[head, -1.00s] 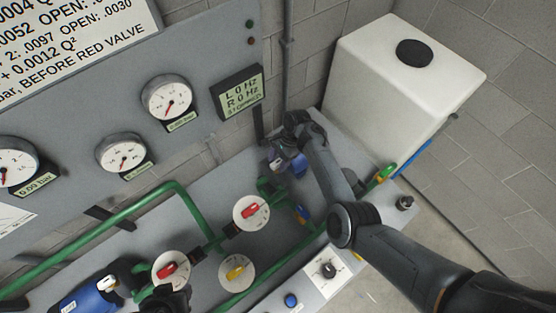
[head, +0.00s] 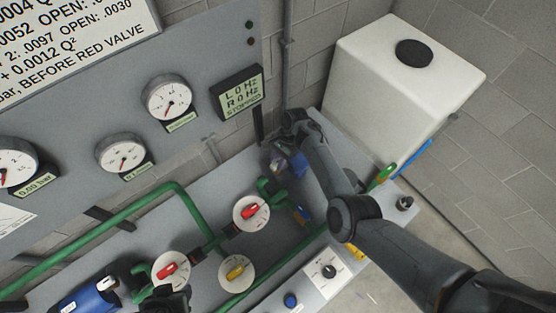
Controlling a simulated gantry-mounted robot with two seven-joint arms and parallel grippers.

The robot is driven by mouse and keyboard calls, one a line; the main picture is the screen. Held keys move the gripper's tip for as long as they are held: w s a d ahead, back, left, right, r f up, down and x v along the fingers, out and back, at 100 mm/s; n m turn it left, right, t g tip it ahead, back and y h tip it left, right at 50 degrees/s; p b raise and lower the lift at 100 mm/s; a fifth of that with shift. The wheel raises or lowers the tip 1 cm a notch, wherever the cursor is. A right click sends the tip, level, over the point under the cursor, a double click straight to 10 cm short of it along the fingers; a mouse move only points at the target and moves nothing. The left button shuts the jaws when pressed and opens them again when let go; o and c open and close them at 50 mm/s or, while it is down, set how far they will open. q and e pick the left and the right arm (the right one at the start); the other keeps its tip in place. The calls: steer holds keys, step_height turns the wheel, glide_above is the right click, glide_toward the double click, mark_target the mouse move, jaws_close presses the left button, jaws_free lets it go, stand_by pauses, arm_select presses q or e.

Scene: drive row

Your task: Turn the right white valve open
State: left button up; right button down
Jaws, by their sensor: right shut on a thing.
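My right gripper (head: 277,163) reaches down over the blue right pump (head: 298,165) near the back of the bench. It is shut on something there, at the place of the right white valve. The valve handle itself is hidden behind the gripper and cannot be made out clearly. The left white valve handle (head: 107,283) shows in plain view by the blue left pump (head: 85,299). A dark part at the bottom edge, apparently my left gripper (head: 168,300), is cut off, so its jaws cannot be seen.
Two red valves (head: 250,212) (head: 168,270) and a yellow valve (head: 236,271) stand on white dials among green pipes (head: 110,222). A white tank (head: 400,85) stands at the right. The display (head: 238,91) reads 0 Hz, stopped. A control box (head: 322,275) lies in front.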

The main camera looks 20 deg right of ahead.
steer(key=n+g+b, duration=0.1)
steer(key=n, duration=0.3)
steer(key=shift+f+h, duration=0.2)
steer(key=shift+h, duration=0.2)
steer(key=n+h+b, duration=0.1)
steer(key=n, duration=0.2)
steer(key=n+g+b, duration=0.1)
steer(key=n, duration=0.1)
steer(key=shift+w+a+n+g+h+b, duration=0.15)
steer(key=shift+n+g+h+b, duration=0.15)
steer(key=shift+n+h+b, duration=0.1)
steer(key=n+h+b, duration=0.1)
steer(key=n, duration=0.2)
steer(key=shift+a+n, duration=0.1)
steer(key=shift+n, duration=0.2)
steer(key=shift+a+n+h, duration=0.1)
steer(key=shift+n+h, duration=0.7)
steer(key=shift+n, duration=0.7)
steer(key=c, duration=0.9)
jaws_free()
steer(key=shift+r, duration=0.1)
steer(key=shift+r, duration=0.1)
